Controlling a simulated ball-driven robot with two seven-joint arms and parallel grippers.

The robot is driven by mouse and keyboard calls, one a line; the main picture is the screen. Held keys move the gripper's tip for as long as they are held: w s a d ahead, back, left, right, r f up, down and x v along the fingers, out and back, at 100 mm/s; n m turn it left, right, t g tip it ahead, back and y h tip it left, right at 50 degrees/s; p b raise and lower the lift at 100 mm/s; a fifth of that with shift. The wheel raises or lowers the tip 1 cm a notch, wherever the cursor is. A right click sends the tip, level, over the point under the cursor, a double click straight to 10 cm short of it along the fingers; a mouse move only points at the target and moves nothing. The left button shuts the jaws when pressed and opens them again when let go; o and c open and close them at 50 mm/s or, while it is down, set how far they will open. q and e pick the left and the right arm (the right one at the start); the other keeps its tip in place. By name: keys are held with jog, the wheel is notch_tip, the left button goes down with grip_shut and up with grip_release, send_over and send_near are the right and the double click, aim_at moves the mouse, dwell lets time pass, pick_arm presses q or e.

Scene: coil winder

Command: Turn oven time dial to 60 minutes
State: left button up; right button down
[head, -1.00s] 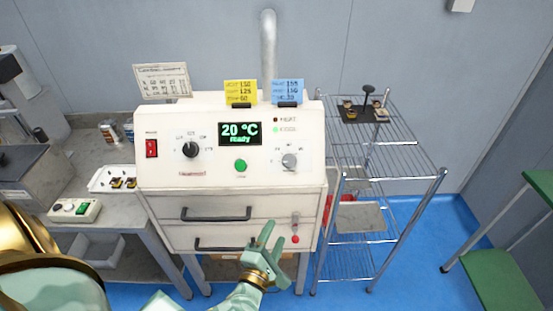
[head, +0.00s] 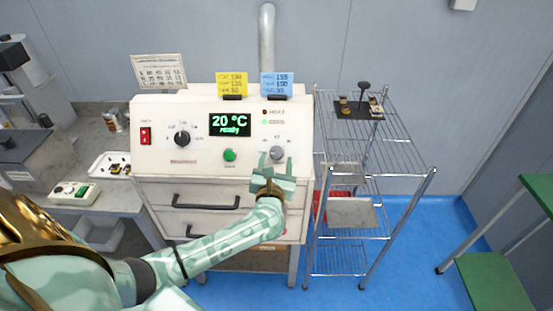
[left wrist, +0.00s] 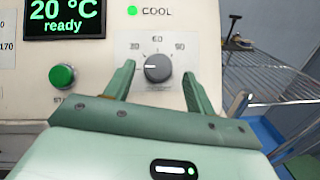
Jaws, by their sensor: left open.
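The time dial is a round grey knob (head: 277,153) on the right of the white oven's front panel (head: 166,105). In the left wrist view the knob (left wrist: 158,67) sits below printed marks 30, 60 and 90; a pale line on it seems to lean left, but its exact setting is hard to read. My left gripper (head: 276,164) is open in front of the dial. In the left wrist view its fingers (left wrist: 157,74) stand left and right of the knob, with gaps showing on both sides. My right gripper is not in view.
The display (head: 230,124) reads 20 °C ready. A green button (head: 230,155) and a black dial (head: 182,139) are left of the time dial. Drawer handles (head: 206,203) lie below. A wire rack (head: 398,160) stands close at the right.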

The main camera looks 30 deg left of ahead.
pick_arm(q)
jog(key=shift+x, duration=0.85)
jog(key=c, duration=1)
jog(key=shift+o, duration=0.2)
